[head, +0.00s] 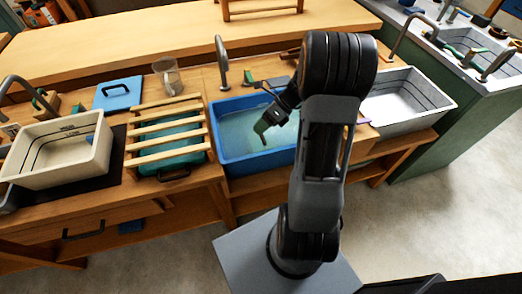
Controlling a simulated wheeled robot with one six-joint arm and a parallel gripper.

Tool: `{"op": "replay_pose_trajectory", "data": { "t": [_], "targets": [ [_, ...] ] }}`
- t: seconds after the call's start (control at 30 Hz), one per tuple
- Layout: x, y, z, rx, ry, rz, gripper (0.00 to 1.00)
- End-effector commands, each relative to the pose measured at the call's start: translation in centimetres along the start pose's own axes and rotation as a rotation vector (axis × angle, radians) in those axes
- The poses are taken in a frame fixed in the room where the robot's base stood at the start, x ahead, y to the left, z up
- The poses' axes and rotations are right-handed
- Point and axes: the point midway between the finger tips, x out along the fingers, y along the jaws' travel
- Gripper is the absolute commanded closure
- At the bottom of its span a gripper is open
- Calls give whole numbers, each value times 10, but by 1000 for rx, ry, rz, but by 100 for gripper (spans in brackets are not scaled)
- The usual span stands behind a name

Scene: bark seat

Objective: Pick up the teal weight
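No piece is clearly marked as the teal weight. The best match I see is a flat teal slab (183,157) under the pale wooden slats left of the blue basin, with a dark handle at its front edge. The slats partly cover it. My gripper (262,132) hangs over the blue basin (213,130), to the right of the slab and apart from it. A green piece shows at its fingertips; I cannot tell if it is a finger or a held thing. The finger gap is too small to read.
A cream basin (20,173) stands at the left and a grey basin (443,100) at the right. A blue board with a dark handle (118,105) and a clear glass (168,78) stand behind the wooden slats (165,125). A tap (220,60) rises behind the blue basin.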

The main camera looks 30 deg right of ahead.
Motion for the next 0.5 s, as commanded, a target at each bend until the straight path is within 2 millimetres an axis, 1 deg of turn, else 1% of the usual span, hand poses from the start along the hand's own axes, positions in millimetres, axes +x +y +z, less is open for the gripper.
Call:
{"op": "replay_pose_trajectory", "data": {
  "t": [0.03, 0.1, 0.2, 0.33, 0.4, 0.5],
  "targets": [
    [9, -27, -16, 172, -74, 32, 70],
    [12, -52, -29, 380, -165, 77, 70],
    [15, -80, -45, 613, -267, 141, 70],
    [16, -104, -60, 809, -356, 208, 70],
    [18, -111, -64, 870, -383, 232, 70],
    [23, -116, -65, 916, -403, 251, 70]
  ]
}}
